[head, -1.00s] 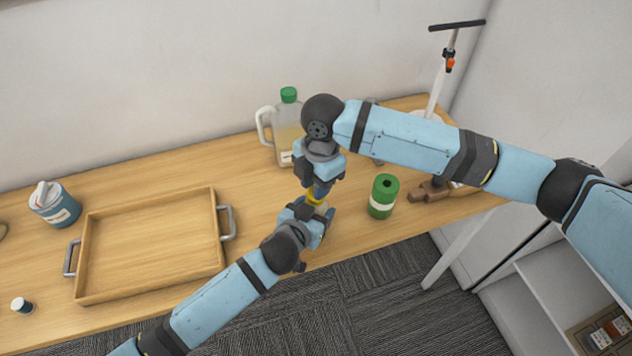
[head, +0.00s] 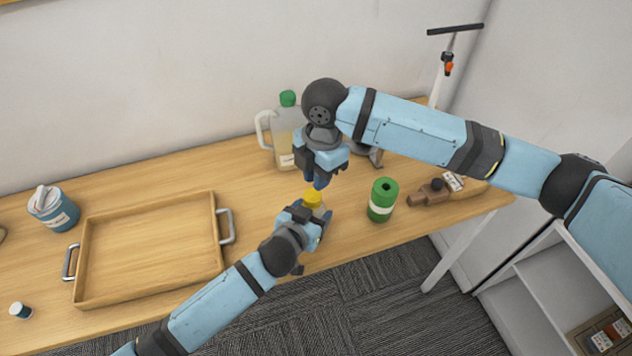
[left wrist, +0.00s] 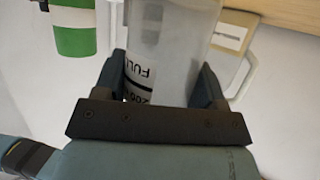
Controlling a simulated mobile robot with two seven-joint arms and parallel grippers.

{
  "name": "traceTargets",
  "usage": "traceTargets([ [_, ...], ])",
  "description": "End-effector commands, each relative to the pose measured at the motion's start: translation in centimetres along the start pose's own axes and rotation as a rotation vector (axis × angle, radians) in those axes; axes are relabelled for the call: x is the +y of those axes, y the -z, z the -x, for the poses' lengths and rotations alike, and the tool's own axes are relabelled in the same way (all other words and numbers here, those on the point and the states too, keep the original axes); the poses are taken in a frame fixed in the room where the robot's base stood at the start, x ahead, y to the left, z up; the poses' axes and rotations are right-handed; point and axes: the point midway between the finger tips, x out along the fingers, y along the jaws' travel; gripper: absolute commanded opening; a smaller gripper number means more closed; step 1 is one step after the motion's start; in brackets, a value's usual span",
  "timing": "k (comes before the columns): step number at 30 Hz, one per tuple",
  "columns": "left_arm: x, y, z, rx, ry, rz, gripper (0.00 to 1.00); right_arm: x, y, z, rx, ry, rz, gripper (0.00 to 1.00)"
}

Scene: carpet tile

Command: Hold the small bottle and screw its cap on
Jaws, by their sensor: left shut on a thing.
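The small bottle is translucent with printed markings and fills the middle of the left wrist view (left wrist: 178,45). My left gripper (head: 312,217) is shut on it, with a finger on each side. In the head view the bottle stands mostly hidden behind that gripper at the table's front part. The yellow cap (head: 313,198) sits at the top of the bottle; I cannot tell how tightly it is seated.
A green canister (head: 382,200) stands close on the right. A jug with a green cap (head: 284,140) stands behind the right gripper. A brown bottle (head: 428,195) lies further right. A wooden tray (head: 152,196) with metal handles is on the left, with bare tabletop between.

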Motion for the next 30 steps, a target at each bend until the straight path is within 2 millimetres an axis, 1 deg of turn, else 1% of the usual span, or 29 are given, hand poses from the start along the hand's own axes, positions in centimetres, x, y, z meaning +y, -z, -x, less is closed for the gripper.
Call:
traceTargets([
  [5, 0.2, 0.0, 0.0, 0.001, -0.003, 0.0, 0.22, 0.0, 0.0, 0.1, 0.0, -0.001, 0.0, 0.17],
  [6, 0.2, 0.0, 0.0, 0.001, -0.003, 0.0, 0.0, 0.0, 0.0, 0.1, 0.0, -0.002, 0.001, 0.22],
  [8, 0.2, 0.0, 0.0, 0.001, -0.004, -0.001, 0.0, 0.1, 0.1, 0.1, -0.003, -0.003, 0.011, 0.35],
  [9, 0.2, 0.0, 0.0, 0.001, -0.004, -0.001, 0.0, 0.1, 0.2, 0.2, -0.009, -0.004, 0.032, 0.45],
  [12, 0.2, 0.0, 0.1, 0.001, -0.004, -0.001, 0.0, 0.2, 0.6, 0.6, -0.041, -0.011, 0.135, 0.64],
  [15, 0.3, 0.0, 0.1, 0.001, -0.005, -0.001, 0.0, 0.3, 0.9, 1.1, -0.082, -0.016, 0.254, 0.64],
  [19, 0.3, 0.0, 0.1, 0.001, -0.005, -0.001, 0.0, 0.3, 1.0, 1.6, -0.121, -0.015, 0.36, 0.64],
  [22, 0.3, 0.0, 0.1, 0.001, -0.005, -0.001, 0.0, 0.3, 1.0, 1.8, -0.132, -0.014, 0.388, 0.64],
  [30, 0.3, 0.0, 0.1, 0.001, -0.005, -0.001, 0.0, 0.3, 1.0, 1.7, -0.133, -0.014, 0.389, 0.64],
])
